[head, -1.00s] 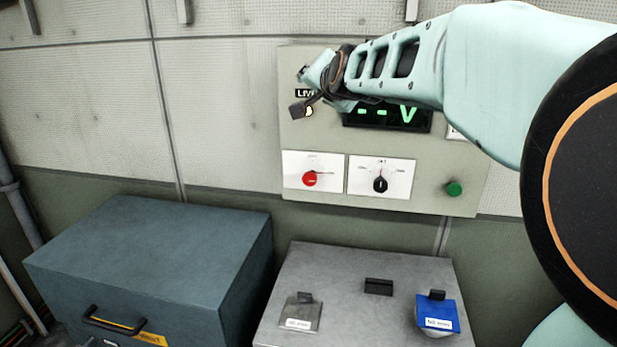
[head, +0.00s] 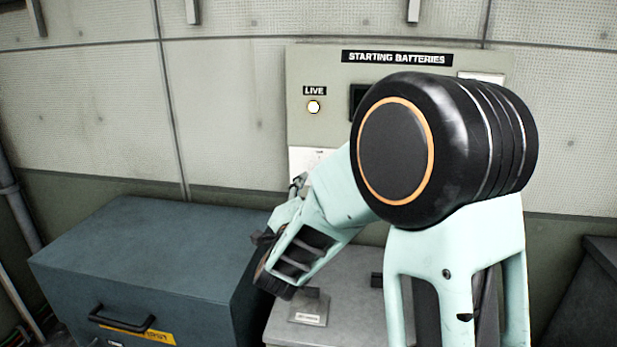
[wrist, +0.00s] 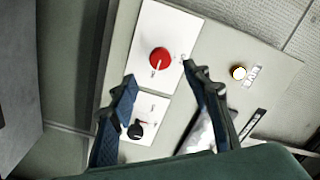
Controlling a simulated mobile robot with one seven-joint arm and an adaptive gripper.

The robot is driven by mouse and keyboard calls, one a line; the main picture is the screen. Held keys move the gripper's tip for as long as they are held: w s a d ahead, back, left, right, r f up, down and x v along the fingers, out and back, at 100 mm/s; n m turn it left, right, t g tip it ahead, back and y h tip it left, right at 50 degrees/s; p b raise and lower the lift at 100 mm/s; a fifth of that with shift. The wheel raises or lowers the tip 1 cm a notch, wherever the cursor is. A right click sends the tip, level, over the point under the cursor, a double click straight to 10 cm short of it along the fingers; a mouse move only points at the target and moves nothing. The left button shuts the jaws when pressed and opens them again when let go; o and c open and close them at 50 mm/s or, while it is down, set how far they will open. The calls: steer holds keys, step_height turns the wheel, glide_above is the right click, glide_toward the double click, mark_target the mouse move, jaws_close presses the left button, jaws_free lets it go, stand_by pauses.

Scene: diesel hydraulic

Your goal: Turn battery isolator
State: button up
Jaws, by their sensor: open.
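The battery panel (head: 335,70) is on the wall, headed STARTING BATTERIES. A red rotary knob (wrist: 160,58) sits on a white plate (wrist: 180,32) in the wrist view. Its white pointer line points down in that picture. My gripper (wrist: 160,76) is open and empty, its two fingers spread on either side of the view below the red knob. I cannot tell how far they are from the panel. In the head view my arm hides both knobs; only a corner of the white plate (head: 301,160) shows.
A black knob (wrist: 135,131) on a second white plate lies beside the left finger. The LIVE lamp (head: 314,106) glows; it also shows in the wrist view (wrist: 238,72). A blue-grey chest (head: 150,250) and a grey metal box (head: 335,325) stand below the panel.

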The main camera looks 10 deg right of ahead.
steer(key=p+x, duration=0.1)
steer(key=x, duration=0.9)
steer(key=shift+w, duration=0.15)
steer(key=shift+c, duration=0.3)
steer(key=c, duration=1.1)
